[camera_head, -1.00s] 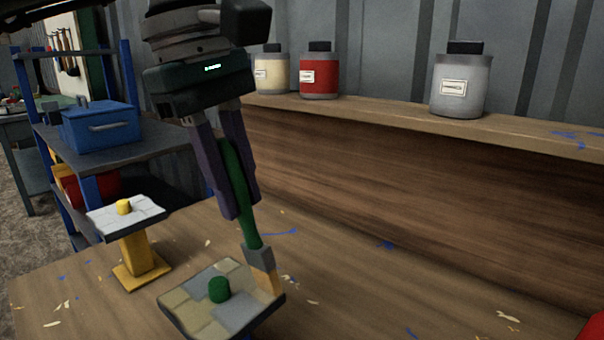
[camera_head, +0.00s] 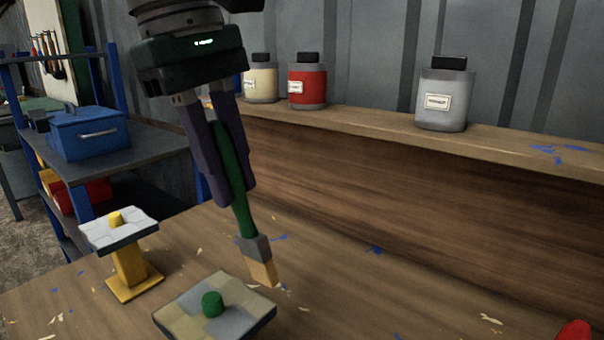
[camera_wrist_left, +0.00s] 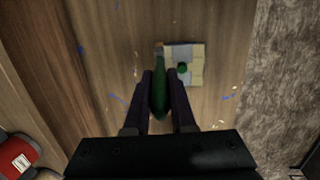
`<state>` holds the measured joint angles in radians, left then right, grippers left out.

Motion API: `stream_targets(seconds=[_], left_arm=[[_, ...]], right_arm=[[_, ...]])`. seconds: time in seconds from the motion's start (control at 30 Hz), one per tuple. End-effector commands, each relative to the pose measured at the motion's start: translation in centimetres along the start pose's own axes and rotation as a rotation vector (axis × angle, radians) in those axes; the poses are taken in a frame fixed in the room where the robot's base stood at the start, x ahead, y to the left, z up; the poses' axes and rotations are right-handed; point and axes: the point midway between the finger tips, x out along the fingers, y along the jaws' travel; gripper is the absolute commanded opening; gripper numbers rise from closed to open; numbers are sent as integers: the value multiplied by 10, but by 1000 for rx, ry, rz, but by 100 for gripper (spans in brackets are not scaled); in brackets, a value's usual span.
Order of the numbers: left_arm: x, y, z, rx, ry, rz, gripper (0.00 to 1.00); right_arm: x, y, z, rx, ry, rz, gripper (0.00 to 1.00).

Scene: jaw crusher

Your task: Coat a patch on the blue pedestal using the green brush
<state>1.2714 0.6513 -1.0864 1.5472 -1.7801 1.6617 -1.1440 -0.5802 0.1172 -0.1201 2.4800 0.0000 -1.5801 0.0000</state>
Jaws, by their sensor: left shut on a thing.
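My left gripper (camera_head: 226,200) is shut on the handle of the green brush (camera_head: 242,218). The brush points down, slightly tilted, with a grey collar and tan bristles. The bristles show just beyond the far edge of a tiled top (camera_head: 178,314) with a green knob (camera_head: 212,303). I see a gap between bristles and top. The wrist view shows the brush (camera_wrist_left: 160,98) between the fingers, beside the tiled top (camera_wrist_left: 196,50). I make out no blue pedestal in these frames. My right gripper is not in view.
A yellow pedestal (camera_head: 130,268) with a pale tiled top and yellow knob stands at left. Cream (camera_head: 262,84), red (camera_head: 307,86) and grey (camera_head: 443,100) jars stand on the ledge behind. A blue toolbox (camera_head: 88,138) sits on the left shelf. The tabletop at right is mostly clear.

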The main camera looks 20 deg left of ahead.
Motion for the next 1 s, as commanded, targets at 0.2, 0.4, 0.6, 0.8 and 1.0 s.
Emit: stream_targets(seconds=[0.2,0.4,0.6,0.8,1.0], left_arm=[[-7,1,1,0,-1,-1,0],[-6,1,1,27,-5,-4,0],[-6,1,1,307,-50,-38,0],[-7,2,1,636,-103,-78,0],[-7,2,1,970,-157,-119,0]], right_arm=[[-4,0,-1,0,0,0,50],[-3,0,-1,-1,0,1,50],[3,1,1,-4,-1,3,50],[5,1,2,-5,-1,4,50],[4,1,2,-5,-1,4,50]])
